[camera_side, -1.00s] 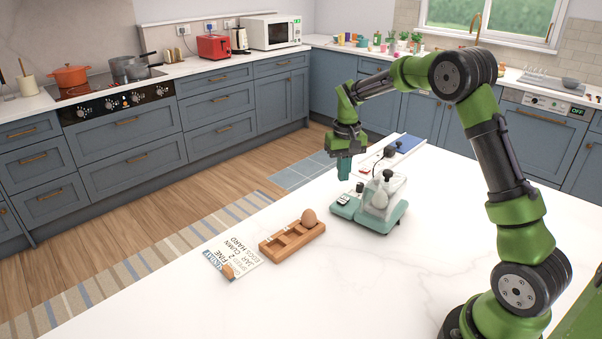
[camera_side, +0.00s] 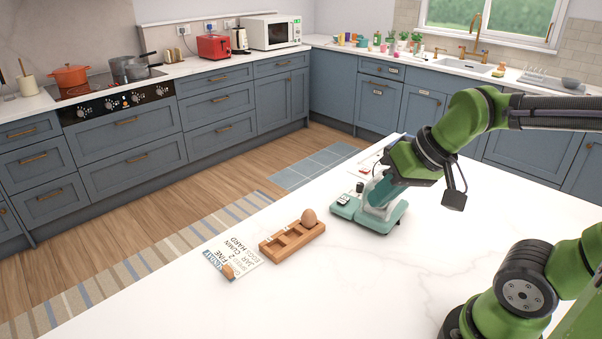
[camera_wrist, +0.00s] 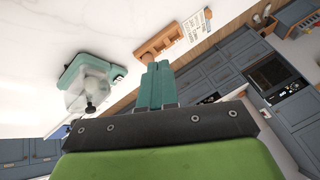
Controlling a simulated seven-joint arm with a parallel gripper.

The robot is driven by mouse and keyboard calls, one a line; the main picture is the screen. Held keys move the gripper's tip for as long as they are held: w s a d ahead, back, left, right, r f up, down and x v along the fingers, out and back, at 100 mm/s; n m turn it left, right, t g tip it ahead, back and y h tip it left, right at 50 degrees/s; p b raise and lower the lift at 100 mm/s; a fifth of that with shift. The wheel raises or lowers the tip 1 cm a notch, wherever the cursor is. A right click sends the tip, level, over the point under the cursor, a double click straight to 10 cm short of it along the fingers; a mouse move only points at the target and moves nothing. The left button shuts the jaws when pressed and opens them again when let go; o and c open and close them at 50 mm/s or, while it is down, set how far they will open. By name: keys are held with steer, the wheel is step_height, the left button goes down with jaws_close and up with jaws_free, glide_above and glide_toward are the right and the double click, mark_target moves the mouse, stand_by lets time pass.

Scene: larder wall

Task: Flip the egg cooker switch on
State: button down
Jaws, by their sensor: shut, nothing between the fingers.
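The teal egg cooker (camera_side: 376,221) stands on the white counter near its far edge. Small dark parts show on its left side in the side view, but I cannot tell the switch or its position. My gripper (camera_side: 378,197) is shut and empty, tilted down and left. In the side view its fingers overlap the cooker's clear lid and hide much of it; contact cannot be told. In the wrist view the shut teal fingers (camera_wrist: 157,68) lie to the right of the cooker (camera_wrist: 72,69), apart from it in the picture. The black lid knob shows there.
A wooden egg tray (camera_side: 291,239) with a brown egg (camera_side: 309,217) sits left of the cooker. A printed card (camera_side: 232,255) lies further left with a small brown object on it. The counter's front middle is clear.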

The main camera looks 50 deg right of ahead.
steer(key=shift+s+a+r+n+t, duration=0.15)
steer(key=shift+s+a+r+t, duration=0.1)
steer(key=shift+s+r, duration=0.15)
steer(key=shift+s+a+r+n+t, duration=0.15)
steer(key=shift+s+a+r+t, duration=0.1)
steer(key=shift+r, duration=0.25)
steer(key=w+d+f+n+g+h, duration=0.1)
steer(key=w+d+f+n+g, duration=0.1)
steer(key=w+d, duration=0.8)
steer(key=w+d+f+n+g, duration=0.3)
steer(key=w+d+f+g, duration=0.1)
steer(key=w+d, duration=0.6)
steer(key=shift+w+f+g+h, duration=0.15)
steer(key=shift+w+g+h, duration=0.35)
steer(key=shift+w, duration=0.75)
